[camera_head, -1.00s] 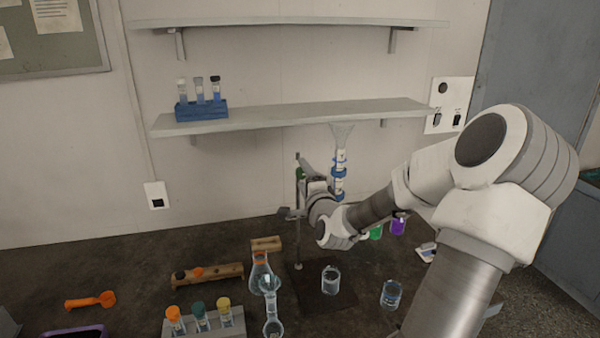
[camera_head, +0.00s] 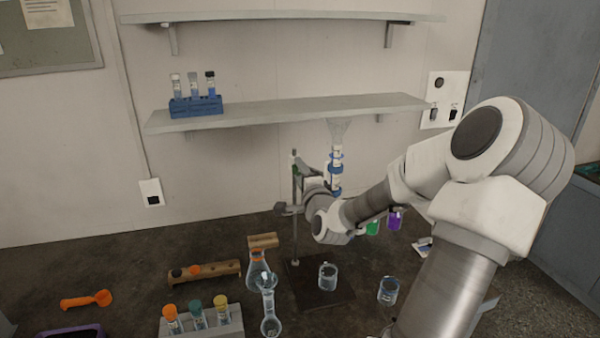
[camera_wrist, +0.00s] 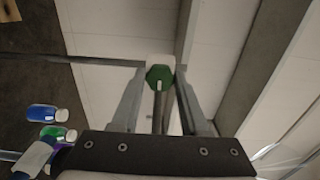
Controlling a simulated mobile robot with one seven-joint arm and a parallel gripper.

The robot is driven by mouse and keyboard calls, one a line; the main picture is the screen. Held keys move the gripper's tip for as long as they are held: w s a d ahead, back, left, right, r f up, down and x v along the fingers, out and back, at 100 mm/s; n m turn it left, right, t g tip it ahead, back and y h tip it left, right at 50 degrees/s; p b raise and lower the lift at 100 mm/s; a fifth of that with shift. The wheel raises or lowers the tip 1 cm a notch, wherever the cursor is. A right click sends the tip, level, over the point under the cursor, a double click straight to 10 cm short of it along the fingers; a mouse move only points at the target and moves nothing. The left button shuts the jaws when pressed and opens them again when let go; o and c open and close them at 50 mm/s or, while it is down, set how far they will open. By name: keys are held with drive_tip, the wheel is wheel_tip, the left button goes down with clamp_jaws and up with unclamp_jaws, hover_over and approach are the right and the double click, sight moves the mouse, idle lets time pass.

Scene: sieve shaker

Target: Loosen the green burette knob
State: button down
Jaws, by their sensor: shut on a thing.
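The green burette knob (camera_wrist: 159,76) shows in the wrist view between the tips of my gripper (camera_wrist: 158,92), with a pale part just behind it. My gripper is shut on the knob, one finger on each side. In the head view my gripper (camera_head: 311,178) is up at the stand, and my wrist hides most of it and the knob. The burette (camera_head: 336,165) stands upright with blue clamp rings and a funnel-shaped top, just right of my gripper. Its lower end is hidden behind my arm.
The stand's base plate (camera_head: 310,296) bears a beaker (camera_head: 328,278); another beaker (camera_head: 388,291) stands to its right. Flasks and a vial rack (camera_head: 205,325) stand at front left. The shelf (camera_head: 290,112) is above and behind the burette. Green and purple containers (camera_head: 394,220) are behind my arm.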

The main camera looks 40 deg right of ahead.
drive_tip(key=shift+n, duration=0.4)
drive_tip(key=shift+n+b, duration=1.3)
drive_tip(key=shift+n, duration=1.3)
drive_tip(key=shift+r, duration=0.1)
drive_tip(key=shift+c, duration=2.2)
unclamp_jaws()
drive_tip(key=shift+s, duration=0.1)
